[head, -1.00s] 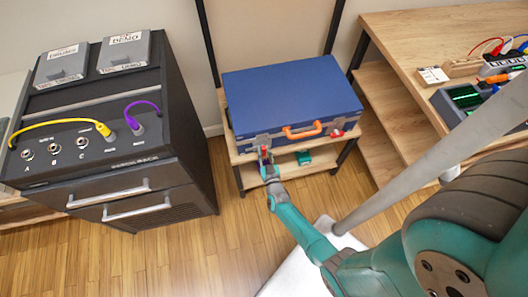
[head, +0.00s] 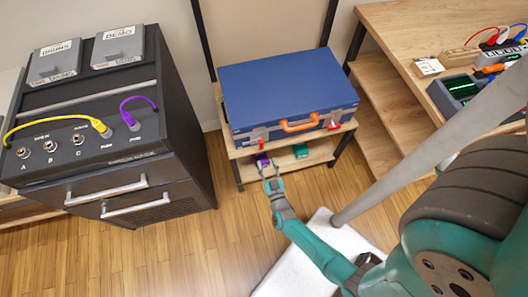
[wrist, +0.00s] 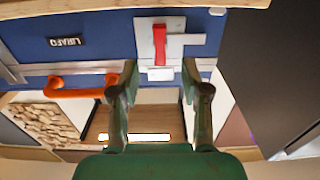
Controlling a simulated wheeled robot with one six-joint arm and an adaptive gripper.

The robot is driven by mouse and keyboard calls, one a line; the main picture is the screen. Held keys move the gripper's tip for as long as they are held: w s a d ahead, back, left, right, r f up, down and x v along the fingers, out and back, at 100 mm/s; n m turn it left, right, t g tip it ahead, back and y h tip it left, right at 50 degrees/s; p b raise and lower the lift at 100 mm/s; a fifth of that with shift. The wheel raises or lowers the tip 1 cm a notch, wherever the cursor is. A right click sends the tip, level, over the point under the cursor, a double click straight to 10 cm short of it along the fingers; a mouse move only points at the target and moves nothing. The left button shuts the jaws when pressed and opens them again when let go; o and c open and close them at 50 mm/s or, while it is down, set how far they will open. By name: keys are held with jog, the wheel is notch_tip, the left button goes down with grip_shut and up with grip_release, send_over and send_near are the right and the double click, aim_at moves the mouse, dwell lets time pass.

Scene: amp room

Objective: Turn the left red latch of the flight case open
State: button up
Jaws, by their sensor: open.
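The blue flight case (head: 285,88) lies shut on a wooden stand, with an orange handle (head: 300,125) on its front. The left latch (head: 261,138) is on the case front, left of the handle. In the wrist view its red lever (wrist: 159,44) stands upright in the picture on a pale metal plate, and the handle (wrist: 78,89) is to its left, so that view is turned over. The right red latch (head: 333,124) is at the other end of the front. My gripper (head: 268,161) is open and empty, just in front of and below the left latch, apart from it.
The stand's lower shelf (head: 285,165) holds a purple thing (head: 262,160) and a teal thing (head: 301,151). A black rack cabinet (head: 100,135) with cables stands left. A wooden desk (head: 405,35) stands right. Wooden floor lies between.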

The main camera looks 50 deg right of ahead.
jog(key=shift+v, duration=1.45)
